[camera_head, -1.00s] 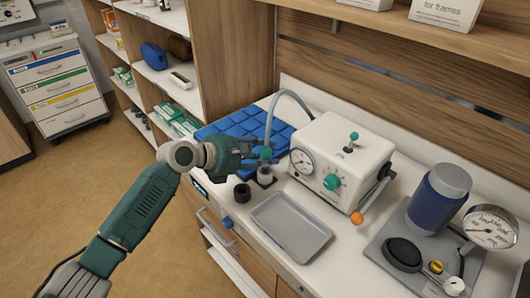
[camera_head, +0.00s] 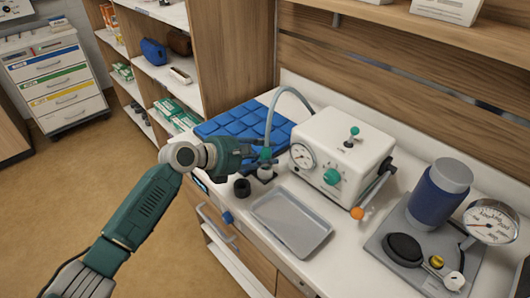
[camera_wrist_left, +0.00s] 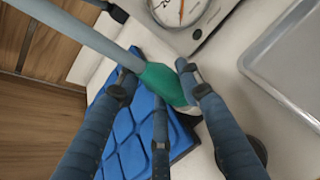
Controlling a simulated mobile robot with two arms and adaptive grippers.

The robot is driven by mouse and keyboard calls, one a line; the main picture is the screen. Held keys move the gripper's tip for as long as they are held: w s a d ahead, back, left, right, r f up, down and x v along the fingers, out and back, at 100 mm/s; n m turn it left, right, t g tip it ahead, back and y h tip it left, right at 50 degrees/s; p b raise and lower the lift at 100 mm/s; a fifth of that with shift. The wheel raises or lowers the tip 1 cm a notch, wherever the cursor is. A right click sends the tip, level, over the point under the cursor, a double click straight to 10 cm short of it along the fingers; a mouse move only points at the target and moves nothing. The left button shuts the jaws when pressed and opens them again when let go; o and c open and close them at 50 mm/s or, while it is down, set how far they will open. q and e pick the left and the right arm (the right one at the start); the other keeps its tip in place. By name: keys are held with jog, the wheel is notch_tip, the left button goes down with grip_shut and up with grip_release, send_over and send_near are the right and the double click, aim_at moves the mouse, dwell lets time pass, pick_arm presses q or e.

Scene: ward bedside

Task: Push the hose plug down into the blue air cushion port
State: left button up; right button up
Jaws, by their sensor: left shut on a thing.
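The hose plug is a green sleeve (camera_head: 265,153) with a pale lower end, on the end of a grey-blue hose (camera_head: 290,90). My left gripper (camera_head: 257,154) is shut on the green sleeve. In the left wrist view, its fingers (camera_wrist_left: 163,92) close around the sleeve (camera_wrist_left: 163,82), and a whitish end shows beyond it. The blue air cushion (camera_head: 235,129) lies flat behind the gripper; it also shows in the left wrist view (camera_wrist_left: 125,125). A small pale fitting on a dark base (camera_head: 264,173) is directly below the plug. Whether plug and fitting touch is unclear. My right gripper is out of view.
A white pump box (camera_head: 345,148) with a gauge and green knob stands right of the plug. A grey tray (camera_head: 291,222) lies in front. A small black cup (camera_head: 242,188) stands near the counter edge. A gauge stand with a blue cylinder (camera_head: 438,195) is at right.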

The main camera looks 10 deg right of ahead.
pick_arm(q)
jog(key=shift+f, duration=0.85)
jog(key=o, duration=1)
jog(key=shift+s, duration=0.1)
jog(key=shift+o, duration=1.1)
jog(key=shift+f, duration=0.15)
jog(key=v, duration=1.2)
jog(key=shift+w+r, duration=0.2)
jog(key=shift+r, duration=0.1)
